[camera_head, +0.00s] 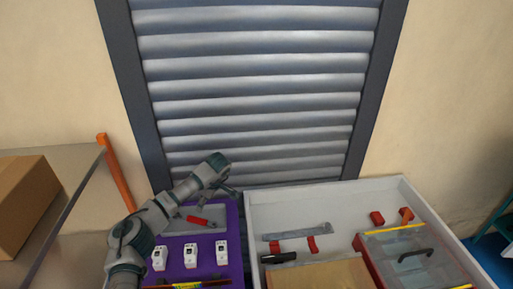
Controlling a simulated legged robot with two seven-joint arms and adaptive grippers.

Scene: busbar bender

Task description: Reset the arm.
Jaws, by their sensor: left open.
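My left arm comes in from the lower left and reaches up over the purple panel (236,250). My left gripper (232,192) is at the panel's upper right edge, close to the white-walled bench (300,195). It is open, with nothing seen between its fingers. A red-handled tool (200,220) lies on a grey area of the panel, just below the gripper and partly behind the arm. My right gripper is not in view.
Several white switch-like modules (190,255) sit on the purple panel. The bench holds a grey bar (296,232), red blocks (377,218), a black-handled item (278,257) and a clear cover with a dark handle (415,254). A cardboard box (25,200) is on a shelf at left. A shutter (255,90) stands behind.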

